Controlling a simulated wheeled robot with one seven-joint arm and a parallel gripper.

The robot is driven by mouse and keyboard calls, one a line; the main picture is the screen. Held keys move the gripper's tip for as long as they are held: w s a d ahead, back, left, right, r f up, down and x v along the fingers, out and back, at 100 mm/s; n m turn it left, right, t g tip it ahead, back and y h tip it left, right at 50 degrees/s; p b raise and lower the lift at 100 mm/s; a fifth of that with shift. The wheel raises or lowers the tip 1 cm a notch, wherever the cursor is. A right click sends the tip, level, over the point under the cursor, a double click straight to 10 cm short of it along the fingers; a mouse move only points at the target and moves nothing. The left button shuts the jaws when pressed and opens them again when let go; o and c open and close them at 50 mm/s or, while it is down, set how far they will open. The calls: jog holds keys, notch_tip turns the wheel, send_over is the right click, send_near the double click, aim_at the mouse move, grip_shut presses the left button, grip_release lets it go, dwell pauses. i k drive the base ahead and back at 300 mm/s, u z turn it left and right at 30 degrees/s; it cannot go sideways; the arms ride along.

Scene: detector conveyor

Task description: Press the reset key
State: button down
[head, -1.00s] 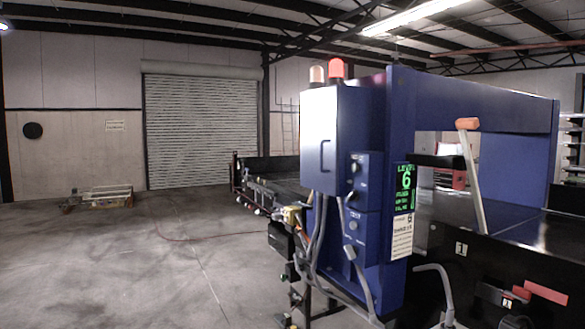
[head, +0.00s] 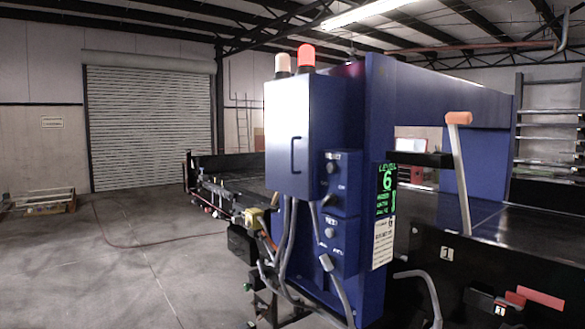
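The detector is a blue arch (head: 450,85) over a black conveyor. On its near post, an upper blue control box (head: 339,184) carries a small label that may read RESET, with a dark round knob or key (head: 331,167) below it. A lower blue box (head: 336,245) has another small blurred label and a round control (head: 331,233). Which control is the reset key I cannot tell for sure. A green-lit display (head: 386,190) reads LEVEL 6, its smaller lines unclear. My gripper is not in view.
A grey cabinet (head: 290,135) with a red lamp (head: 306,57) and a pale lamp stands above the boxes. Grey conduits (head: 283,240) hang below. An orange-topped lever (head: 460,165) rises from the black conveyor side. Open concrete floor (head: 90,270) lies at left.

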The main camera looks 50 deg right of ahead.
aim_at(331, 167)
jog(key=z, duration=0.15)
jog(key=i, duration=0.9)
jog(key=z, duration=0.3)
